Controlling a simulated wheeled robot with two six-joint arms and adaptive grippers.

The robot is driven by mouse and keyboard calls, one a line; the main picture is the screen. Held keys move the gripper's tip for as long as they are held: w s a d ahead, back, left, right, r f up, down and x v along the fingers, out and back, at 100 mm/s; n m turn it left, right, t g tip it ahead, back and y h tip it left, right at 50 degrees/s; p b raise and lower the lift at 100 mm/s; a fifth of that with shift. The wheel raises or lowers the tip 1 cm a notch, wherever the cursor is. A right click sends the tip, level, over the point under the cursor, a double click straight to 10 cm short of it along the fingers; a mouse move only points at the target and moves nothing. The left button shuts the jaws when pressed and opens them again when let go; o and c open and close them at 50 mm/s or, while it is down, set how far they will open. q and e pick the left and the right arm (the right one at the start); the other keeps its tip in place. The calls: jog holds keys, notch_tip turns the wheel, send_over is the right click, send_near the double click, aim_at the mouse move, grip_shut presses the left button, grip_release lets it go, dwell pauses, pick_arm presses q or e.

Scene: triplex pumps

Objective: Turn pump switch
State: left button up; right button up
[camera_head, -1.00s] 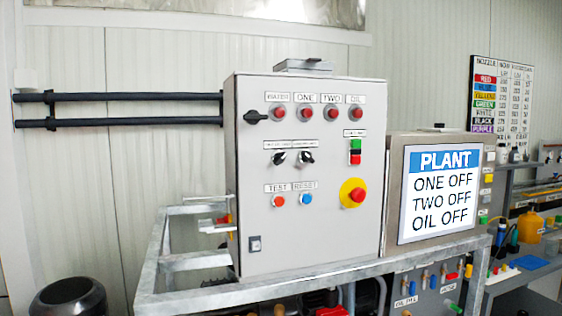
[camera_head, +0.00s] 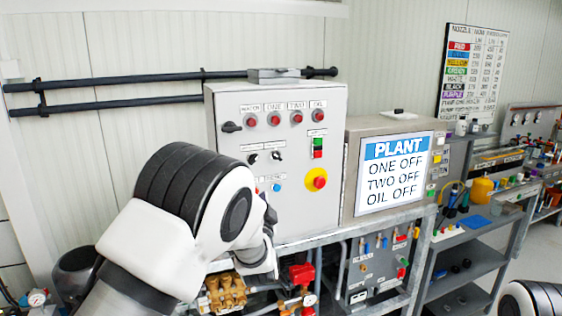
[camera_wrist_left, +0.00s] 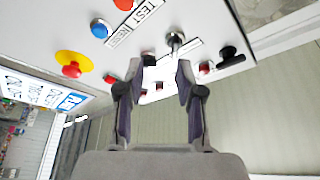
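The grey control cabinet (camera_head: 240,205) carries two black rotary switches side by side: the left switch (camera_head: 253,158) and the right switch (camera_head: 276,156). Their labels are too small to read. In the left wrist view the panel appears upside down. There the right switch (camera_wrist_left: 148,59) and left switch (camera_wrist_left: 176,39) show just beyond my open left gripper (camera_wrist_left: 159,68), which holds nothing. Contact cannot be told. In the head view my left arm hides most of that gripper and the panel's lower left. The plant display (camera_head: 392,172) reads ONE OFF, TWO OFF, OIL OFF. My right gripper is out of view.
A yellow-backed red stop button (camera_head: 318,180) and a blue button (camera_head: 276,187) sit below the switches. Red lamps (camera_head: 274,119) line the top, and a black handle (camera_head: 231,127) is at upper left. A metal frame (camera_head: 330,236) supports the cabinet. Shelves (camera_head: 470,262) stand right.

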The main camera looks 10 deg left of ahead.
aim_at(254, 162)
pick_arm(q)
jog(key=w+a+r+p, duration=0.1)
jog(key=w, duration=0.1)
jog(key=w+r+p, duration=0.1)
jog(key=w+r, duration=0.1)
jog(key=w+a+r+p, duration=0.1)
jog(key=w+r, duration=0.1)
jog(key=shift+w+a+p, duration=0.3)
jog(key=shift+w+p, duration=0.05)
jog(key=shift+w, duration=0.05)
jog(key=shift+w+a+r, duration=0.1)
jog(key=shift+w+r, duration=0.1)
jog(key=shift+w, duration=0.15)
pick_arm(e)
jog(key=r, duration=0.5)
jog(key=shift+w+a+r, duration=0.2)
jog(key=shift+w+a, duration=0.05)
pick_arm(q)
jog(key=shift+a+f, duration=0.1)
jog(key=shift+a, duration=0.05)
jog(key=shift+w, duration=0.1)
grip_shut()
